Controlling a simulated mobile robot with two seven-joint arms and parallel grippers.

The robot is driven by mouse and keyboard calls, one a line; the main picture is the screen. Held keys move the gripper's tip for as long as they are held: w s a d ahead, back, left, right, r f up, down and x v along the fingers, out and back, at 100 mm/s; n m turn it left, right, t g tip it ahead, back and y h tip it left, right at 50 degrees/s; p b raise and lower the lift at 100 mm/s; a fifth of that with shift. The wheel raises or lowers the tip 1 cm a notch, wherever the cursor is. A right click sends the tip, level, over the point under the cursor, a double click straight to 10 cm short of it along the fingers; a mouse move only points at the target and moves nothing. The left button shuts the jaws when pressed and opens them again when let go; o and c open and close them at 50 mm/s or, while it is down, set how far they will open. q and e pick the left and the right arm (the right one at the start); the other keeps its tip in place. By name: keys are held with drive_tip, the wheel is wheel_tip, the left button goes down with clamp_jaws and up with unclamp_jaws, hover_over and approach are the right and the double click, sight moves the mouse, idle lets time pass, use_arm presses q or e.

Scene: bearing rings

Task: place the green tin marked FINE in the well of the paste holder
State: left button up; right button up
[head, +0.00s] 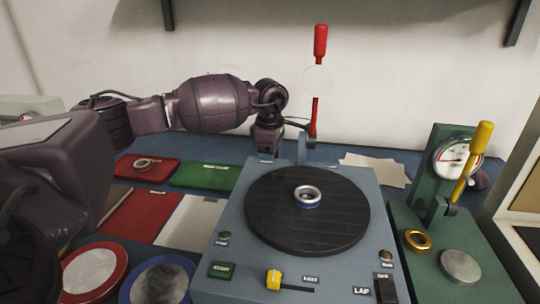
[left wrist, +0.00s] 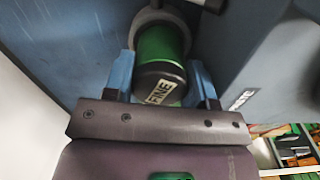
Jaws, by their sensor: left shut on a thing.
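The green tin marked FINE (left wrist: 160,62) shows in the left wrist view, with its dark end and label facing the camera. My left gripper (left wrist: 163,75) is shut on it, one blue finger on each side. The tin's far end is at a grey round rim (left wrist: 151,15), which looks like the well of the paste holder; I cannot tell whether the tin is seated in it. In the head view my left gripper (head: 268,148) is behind the lapping machine, and the tin and holder are hidden there. My right gripper is not in view.
The lapping machine (head: 225,235) with its dark plate (head: 270,215) and a ring (head: 307,196) fills the middle. A red-handled lever (head: 319,42) stands by my left gripper. A green gauge stand (head: 431,225) is at right. Red and green mats (head: 205,176) lie at left.

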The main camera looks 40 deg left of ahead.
use_arm(q)
drive_tip(key=shift+f, duration=0.55)
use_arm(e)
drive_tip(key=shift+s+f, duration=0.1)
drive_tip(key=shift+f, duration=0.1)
use_arm(q)
drive_tip(key=o, duration=0.9)
drive_tip(key=shift+r+p, duration=1.3)
drive_tip(key=shift+r, duration=4.25)
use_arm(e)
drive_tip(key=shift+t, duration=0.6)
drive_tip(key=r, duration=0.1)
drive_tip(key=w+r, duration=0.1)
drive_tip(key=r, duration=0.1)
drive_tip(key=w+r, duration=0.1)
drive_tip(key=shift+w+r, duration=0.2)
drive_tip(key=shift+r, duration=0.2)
